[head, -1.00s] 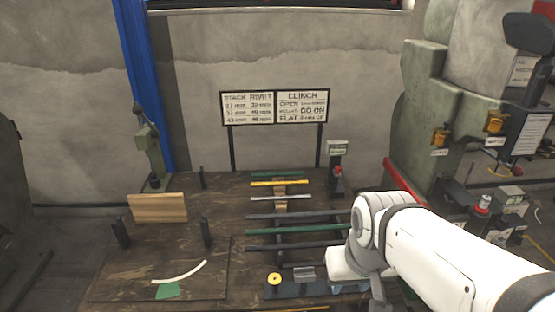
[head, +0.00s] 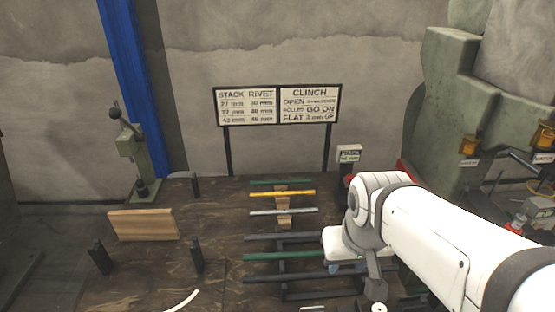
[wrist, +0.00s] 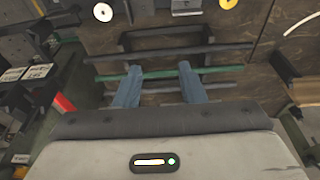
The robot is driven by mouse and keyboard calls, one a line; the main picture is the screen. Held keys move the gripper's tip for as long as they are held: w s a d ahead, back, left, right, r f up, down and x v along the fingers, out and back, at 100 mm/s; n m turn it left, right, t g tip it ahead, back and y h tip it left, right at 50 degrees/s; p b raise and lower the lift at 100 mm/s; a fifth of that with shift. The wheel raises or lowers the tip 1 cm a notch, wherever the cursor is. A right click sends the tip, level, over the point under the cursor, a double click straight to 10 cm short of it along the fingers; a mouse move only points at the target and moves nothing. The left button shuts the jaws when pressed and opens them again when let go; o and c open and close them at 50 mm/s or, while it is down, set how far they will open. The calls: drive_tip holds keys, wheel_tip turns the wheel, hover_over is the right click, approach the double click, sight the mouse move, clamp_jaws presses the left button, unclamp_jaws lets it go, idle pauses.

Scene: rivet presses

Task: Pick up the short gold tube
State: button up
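A gold-yellow tube (head: 282,193) lies crosswise on a wooden rack support on the bench in the head view, between a dark green tube (head: 281,182) and a silver tube (head: 284,212). I cannot make it out in the wrist view. My gripper is open: its two blue fingers stand apart in the wrist view (wrist: 159,70), with nothing seen between them but a green tube (wrist: 220,70) beyond. In the head view my gripper is mostly hidden under my wrist, to the right of and nearer than the gold tube.
Several dark and green tubes (head: 270,256) lie on the near part of the rack. A wooden block (head: 143,225) and black posts (head: 98,256) stand at left. A sign (head: 278,105) stands behind. A green press (head: 450,110) stands at right.

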drive_tip(key=shift+a, duration=0.1)
drive_tip(key=shift+o, duration=0.5)
drive_tip(key=m+g, duration=0.3)
drive_tip(key=m, duration=1.5)
hover_over(302, 192)
drive_tip(key=f, duration=1)
drive_tip(key=shift+w+f+b, duration=0.15)
drive_tip(key=shift+w+b, duration=0.05)
drive_tip(key=shift+b, duration=0.2)
drive_tip(key=shift+w+f, duration=0.1)
drive_tip(key=shift+f, duration=0.2)
wheel_tip(302, 192, down, 7)
drive_tip(key=shift+f+p, duration=0.2)
drive_tip(key=shift+p, duration=0.25)
clamp_jaws()
